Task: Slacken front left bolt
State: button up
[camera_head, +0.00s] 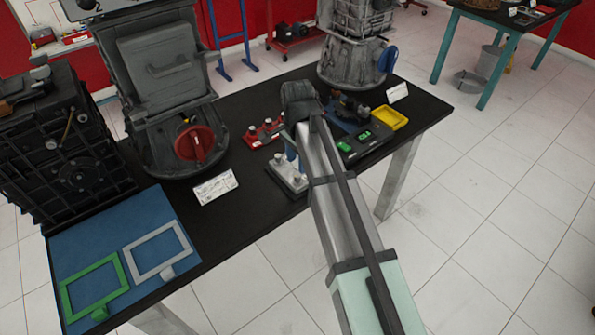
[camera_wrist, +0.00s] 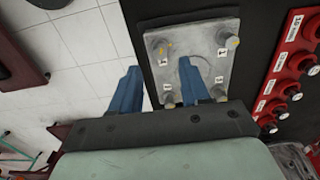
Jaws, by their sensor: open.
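A light metal plate (camera_head: 286,178) lies at the near edge of the dark table; it also fills the upper middle of the wrist view (camera_wrist: 199,62). Bolts stand at its corners, with small labels too tiny to read. One bolt (camera_wrist: 159,46) is at the upper left in the wrist view and another (camera_wrist: 231,44) at the upper right. Two lower ones are partly hidden by my gripper, and I cannot tell which bolt is the front left. My gripper (camera_wrist: 158,66) is open, its blue fingers apart over the plate's lower left side.
A red row of knobs (camera_wrist: 288,75) runs beside the plate. A yellow tray (camera_head: 391,118) and a dark board with green parts (camera_head: 362,141) lie to the right. Engines stand behind and left. A blue mat (camera_head: 112,236) holds green and grey frames.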

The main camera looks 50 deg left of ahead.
aim_at(297, 175)
jog(key=shift+f, duration=2.6)
grip_shut()
